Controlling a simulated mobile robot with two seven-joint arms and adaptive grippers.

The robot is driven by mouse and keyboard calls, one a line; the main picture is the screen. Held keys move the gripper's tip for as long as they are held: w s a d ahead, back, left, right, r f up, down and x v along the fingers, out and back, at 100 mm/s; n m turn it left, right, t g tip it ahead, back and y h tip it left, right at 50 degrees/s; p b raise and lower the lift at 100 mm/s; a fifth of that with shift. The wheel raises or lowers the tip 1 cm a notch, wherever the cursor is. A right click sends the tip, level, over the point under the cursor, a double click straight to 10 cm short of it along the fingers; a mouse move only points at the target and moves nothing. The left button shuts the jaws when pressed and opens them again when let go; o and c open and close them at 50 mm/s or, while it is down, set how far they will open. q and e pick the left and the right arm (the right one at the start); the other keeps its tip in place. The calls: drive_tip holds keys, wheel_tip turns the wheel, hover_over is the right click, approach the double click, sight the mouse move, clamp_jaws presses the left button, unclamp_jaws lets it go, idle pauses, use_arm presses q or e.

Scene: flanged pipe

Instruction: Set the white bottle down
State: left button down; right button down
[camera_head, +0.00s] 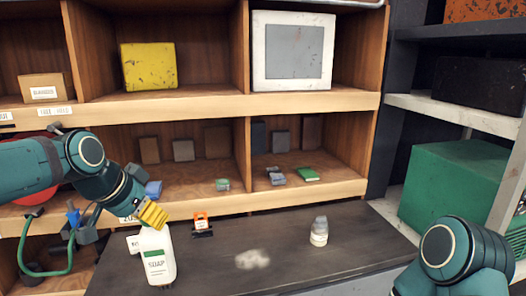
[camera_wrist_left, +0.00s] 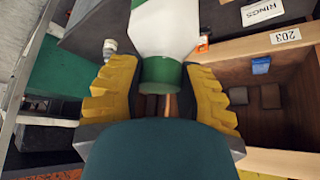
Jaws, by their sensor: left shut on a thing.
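The white bottle (camera_head: 159,238), with a green-and-white SOAP label, is upright or nearly so over the left part of the dark counter. I cannot tell whether its base touches the counter. My left gripper (camera_head: 153,214), with yellow fingers, comes down from the upper left and is shut on the bottle's top, hiding it. In the left wrist view the bottle's white body (camera_wrist_left: 166,28) and a green part (camera_wrist_left: 161,75) show between the yellow fingers (camera_wrist_left: 162,88). My right arm shows at the lower right of the head view, but its gripper does not.
The dark counter (camera_head: 300,262) has a pale patch (camera_head: 252,259) in its middle and a small grey-white bottle (camera_head: 319,232) further right. An orange-and-black item (camera_head: 202,225) sits near the back edge, beside the white bottle. Wooden shelves (camera_head: 200,105) rise behind. A green box (camera_head: 455,185) stands right.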

use_arm(q)
drive_tip(key=w+d+f+n+y, duration=0.1)
drive_tip(key=d+f+n, duration=0.15)
drive_tip(key=f, duration=0.85)
drive_tip(key=w+d+f+n+y, duration=0.1)
drive_tip(key=d+f, duration=0.3)
drive_tip(key=f, duration=0.7)
drive_tip(key=s+a+f+n+y+b, duration=0.1)
drive_tip(key=s+f+n, duration=0.1)
drive_tip(key=s+f, duration=0.2)
wheel_tip(320, 180, down, 3)
drive_tip(key=shift+a+f+t, duration=0.15)
drive_tip(key=shift+a+t, duration=0.25)
